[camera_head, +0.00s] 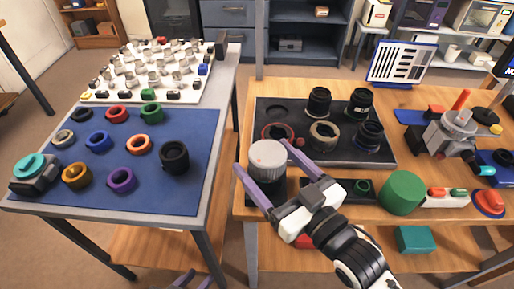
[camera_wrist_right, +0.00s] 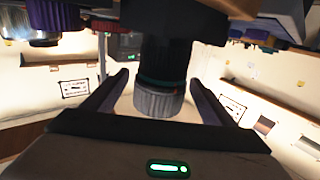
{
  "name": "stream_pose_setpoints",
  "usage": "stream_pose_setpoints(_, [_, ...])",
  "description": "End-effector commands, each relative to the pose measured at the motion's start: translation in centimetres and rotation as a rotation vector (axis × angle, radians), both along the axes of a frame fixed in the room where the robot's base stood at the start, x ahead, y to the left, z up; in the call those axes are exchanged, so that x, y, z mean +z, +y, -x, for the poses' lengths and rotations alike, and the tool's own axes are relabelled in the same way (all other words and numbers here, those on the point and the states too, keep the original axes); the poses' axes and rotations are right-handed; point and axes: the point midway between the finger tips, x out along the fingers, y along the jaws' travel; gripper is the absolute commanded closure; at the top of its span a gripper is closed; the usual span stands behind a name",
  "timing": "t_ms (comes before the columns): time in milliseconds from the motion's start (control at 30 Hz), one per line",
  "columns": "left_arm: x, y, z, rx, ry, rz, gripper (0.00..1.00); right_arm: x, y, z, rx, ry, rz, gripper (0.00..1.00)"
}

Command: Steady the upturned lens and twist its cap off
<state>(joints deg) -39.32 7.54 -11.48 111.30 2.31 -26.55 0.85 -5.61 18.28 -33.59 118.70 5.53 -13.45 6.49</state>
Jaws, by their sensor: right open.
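The upturned lens (camera_head: 266,189) stands on the wooden bench with a black body and a pale grey cap (camera_head: 268,153) on top. In the right wrist view the black lens body (camera_wrist_right: 172,52) and the ribbed grey cap (camera_wrist_right: 158,101) appear inverted. My right gripper (camera_head: 271,170) is open around the cap, one purple finger on each side. The wrist view shows gaps between both fingers and the cap. Purple tips of my left gripper (camera_head: 190,280) show at the bottom edge, away from the lens; the rest is out of frame.
A dark tray (camera_head: 345,160) behind the lens holds several lenses and rings. A green cylinder (camera_head: 402,192) stands to the right of my right gripper. A blue mat (camera_head: 190,198) with colored rings covers the left table. A gap separates the table and the bench.

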Motion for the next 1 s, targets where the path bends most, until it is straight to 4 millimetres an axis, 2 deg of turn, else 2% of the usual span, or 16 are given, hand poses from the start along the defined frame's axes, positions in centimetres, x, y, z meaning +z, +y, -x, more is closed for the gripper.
stream_pose_setpoints(100, [0.0,0.0,0.0,0.0,0.0,0.0,0.69,0.1,1.2,-1.6,0.0,-0.002,-0.002,0.22])
stream_pose_setpoints(300, [0.0,0.0,0.0,0.0,0.0,0.0,0.69,0.1,2.4,-3.1,0.001,-0.001,-0.001,0.22])
stream_pose_setpoints(667, [0.0,0.0,0.0,0.0,0.0,0.0,0.69,0.0,2.6,-3.4,0.001,0.0,0.0,0.22])
stream_pose_setpoints(967, [0.0,0.0,0.0,0.0,0.0,0.0,0.69,0.0,2.6,-3.4,0.001,0.0,0.0,0.72])
stream_pose_setpoints(1000, [0.0,0.0,0.0,0.0,0.0,0.0,0.69,0.0,2.6,-3.4,0.001,0.0,0.0,0.45])
